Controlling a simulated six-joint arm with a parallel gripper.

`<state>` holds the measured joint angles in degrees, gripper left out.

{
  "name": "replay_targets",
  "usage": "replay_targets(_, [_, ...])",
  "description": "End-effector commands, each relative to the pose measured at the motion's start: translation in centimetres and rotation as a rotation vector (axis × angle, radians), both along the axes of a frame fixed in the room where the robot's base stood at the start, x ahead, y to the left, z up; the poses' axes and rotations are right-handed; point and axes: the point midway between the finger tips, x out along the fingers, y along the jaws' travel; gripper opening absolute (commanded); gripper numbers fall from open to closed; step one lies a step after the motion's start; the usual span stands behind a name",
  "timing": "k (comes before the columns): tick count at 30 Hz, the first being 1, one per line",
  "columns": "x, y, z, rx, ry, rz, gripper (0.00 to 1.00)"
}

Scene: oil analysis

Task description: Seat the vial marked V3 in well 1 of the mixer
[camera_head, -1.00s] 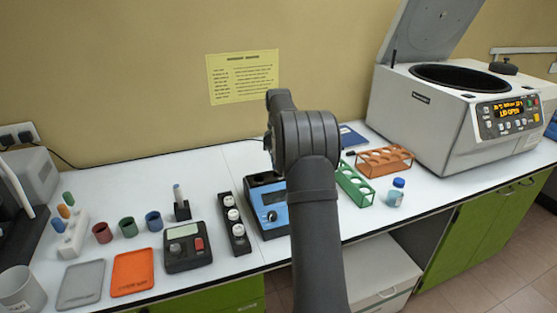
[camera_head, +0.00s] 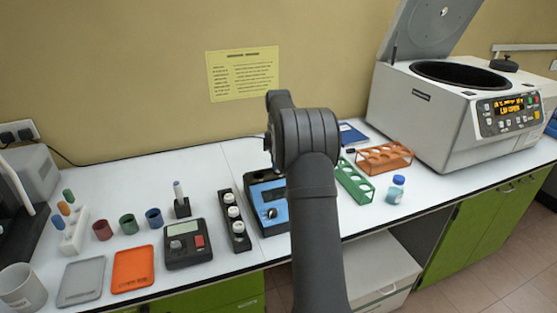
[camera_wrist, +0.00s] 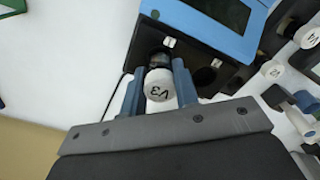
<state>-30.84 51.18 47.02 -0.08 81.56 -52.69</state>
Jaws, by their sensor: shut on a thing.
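The vial marked V3 (camera_wrist: 158,90) shows its white cap between the two blue fingers of my gripper (camera_wrist: 160,68) in the wrist view. My gripper is shut on it. The vial's dark body lies at well 1 of the mixer (camera_wrist: 226,42), beside the label 1. How deep it sits in the well cannot be told. Well 2 (camera_wrist: 204,77) beside it is dark and looks empty. In the head view the blue mixer (camera_head: 270,212) stands mid-bench, partly behind my arm, which hides my gripper and the vial.
A black rack (camera_head: 239,238) with several white-capped vials stands just left of the mixer. Right of my arm are a green rack (camera_head: 355,183), an orange rack (camera_head: 385,158) and a blue-capped bottle (camera_head: 396,190). An open-lidded centrifuge (camera_head: 440,110) stands at the right.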

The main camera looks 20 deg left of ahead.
Motion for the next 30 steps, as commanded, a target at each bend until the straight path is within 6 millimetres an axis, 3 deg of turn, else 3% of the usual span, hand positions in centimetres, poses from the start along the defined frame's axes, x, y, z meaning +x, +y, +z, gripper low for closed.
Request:
replay_targets(29, [0.0, 0.0, -1.0, 0.000, 0.000, 0.000, 0.05])
replay_targets(30, [0.0, 0.0, -1.0, 0.000, 0.000, 0.000, 0.31])
